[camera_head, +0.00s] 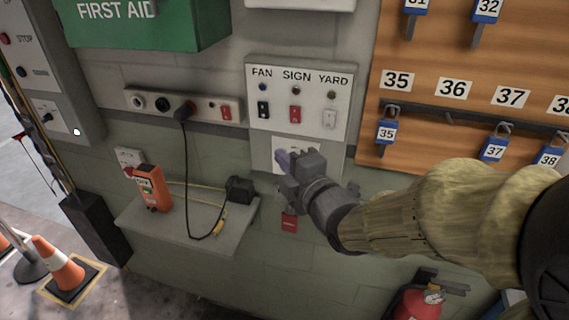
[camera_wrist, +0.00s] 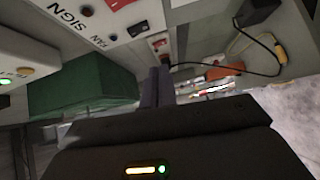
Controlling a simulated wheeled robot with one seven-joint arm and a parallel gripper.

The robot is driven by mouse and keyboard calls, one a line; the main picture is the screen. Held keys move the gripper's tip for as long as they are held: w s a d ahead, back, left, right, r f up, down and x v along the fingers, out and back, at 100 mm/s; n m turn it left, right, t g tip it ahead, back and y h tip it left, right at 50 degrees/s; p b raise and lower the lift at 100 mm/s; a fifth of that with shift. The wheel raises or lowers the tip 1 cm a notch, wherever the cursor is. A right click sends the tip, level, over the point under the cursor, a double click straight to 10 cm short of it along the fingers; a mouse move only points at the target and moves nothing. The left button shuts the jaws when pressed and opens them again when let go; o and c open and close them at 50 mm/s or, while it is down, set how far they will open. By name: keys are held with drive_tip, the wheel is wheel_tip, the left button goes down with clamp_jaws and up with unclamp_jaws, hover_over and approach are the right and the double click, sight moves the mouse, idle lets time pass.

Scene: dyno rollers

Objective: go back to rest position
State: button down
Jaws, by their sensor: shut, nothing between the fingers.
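My gripper (camera_head: 281,158) is in front of the wall, just below the white switch panel (camera_head: 298,88) labelled FAN, SIGN and YARD. Its fingers are together with nothing between them, and they also show in the wrist view (camera_wrist: 158,88). My arm reaches in from the right of the head view. The gripper hides part of a pale plate under the panel. The panel carries a black, a red and a white switch, with small lamps above them. I cannot tell whether the fingertips touch the wall.
A shelf (camera_head: 226,234) at lower left holds an orange device (camera_head: 152,188) and a black adapter (camera_head: 240,189) with a cable. A wooden key board (camera_head: 455,72) is at right. A fire extinguisher (camera_head: 418,304) stands low right. A green first aid box (camera_head: 150,30) is upper left. A cone (camera_head: 60,265) stands on the floor.

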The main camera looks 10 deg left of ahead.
drive_tip(key=w+d+f+m+g+h, duration=0.1)
drive_tip(key=d+f+m+g+h, duration=0.2)
drive_tip(key=d+f+m+h, duration=0.75)
drive_tip(key=s+d+f+m+g, duration=0.7)
drive_tip(key=s+d+f+m, duration=0.2)
drive_tip(key=d+m, duration=0.5)
drive_tip(key=shift+s+d+m+g, duration=0.35)
drive_tip(key=shift+s+m, duration=0.1)
drive_tip(key=shift+s, duration=0.7)
drive_tip(key=shift+h, duration=0.25)
